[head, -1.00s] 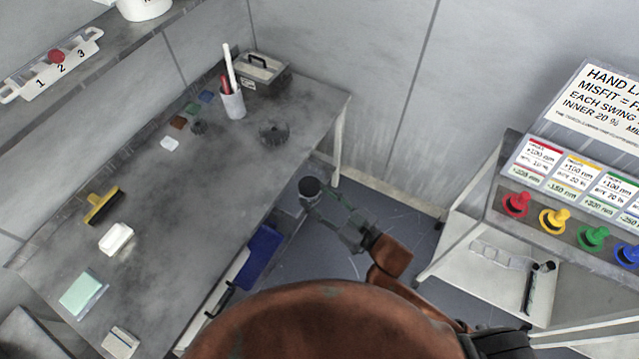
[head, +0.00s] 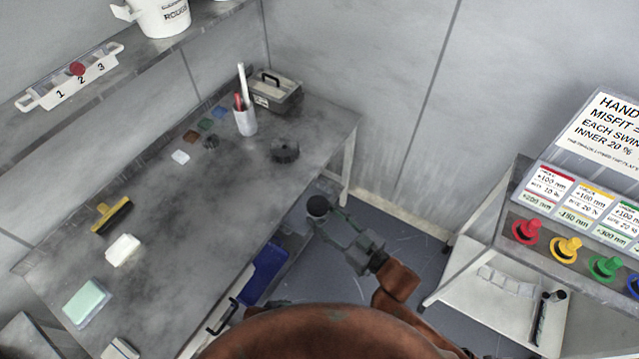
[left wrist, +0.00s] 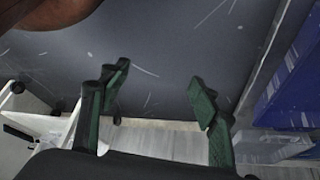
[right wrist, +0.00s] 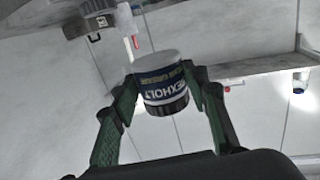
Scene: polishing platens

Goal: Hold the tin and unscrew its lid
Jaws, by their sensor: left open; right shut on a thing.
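The tin (right wrist: 160,75) shows in the right wrist view between the fingers of my right gripper (right wrist: 165,84). It is a short cylinder with a pale end, a dark blue label with white lettering and a black ridged lid (right wrist: 166,105). My right gripper is shut on the tin's sides. In the head view the tin (head: 318,206) shows its dark round top, held beyond the bench's front edge above the floor. My left gripper (left wrist: 160,75) is open and empty, with floor behind its fingers in the left wrist view. I cannot make it out in the head view.
A grey bench (head: 200,215) at left bears a toolbox (head: 277,94), a pen cup (head: 245,121), a dark round part (head: 285,150) and several pads. A blue bin (head: 262,272) sits below its front edge. A rack with coloured knobs (head: 566,248) stands at right.

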